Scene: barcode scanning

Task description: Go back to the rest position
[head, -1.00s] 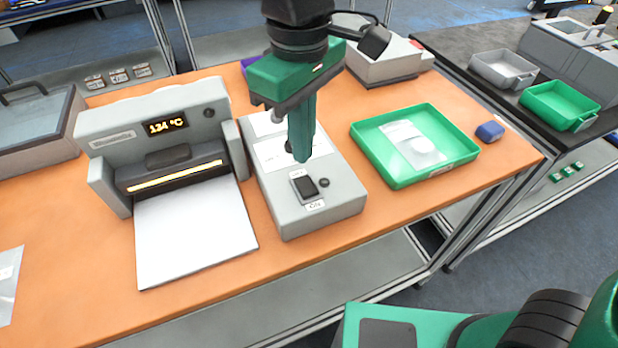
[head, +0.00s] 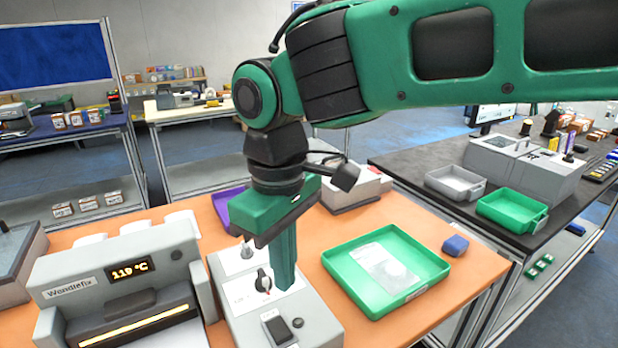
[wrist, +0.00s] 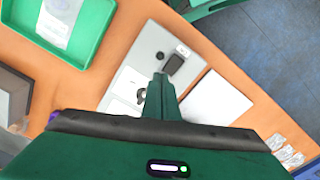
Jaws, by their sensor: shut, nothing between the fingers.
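My gripper (head: 284,284) hangs straight down over a grey device (head: 312,312) with a dark knob and a small dark button or screen on top. Its green fingers are together with nothing between them. The fingers hide part of the device, and I cannot tell the gap beneath them. In the wrist view, the closed fingers (wrist: 160,80) point toward the device's knob and dark button. My green arm reaches in from the upper right of the head view.
A green tray (head: 425,268) holding a clear bag (head: 385,268) lies right of the device. A grey heat sealer (head: 70,285) reading 119 °C stands left. A blue block (head: 455,245) sits near the table's right edge. A black table (head: 410,165) with bins stands beyond.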

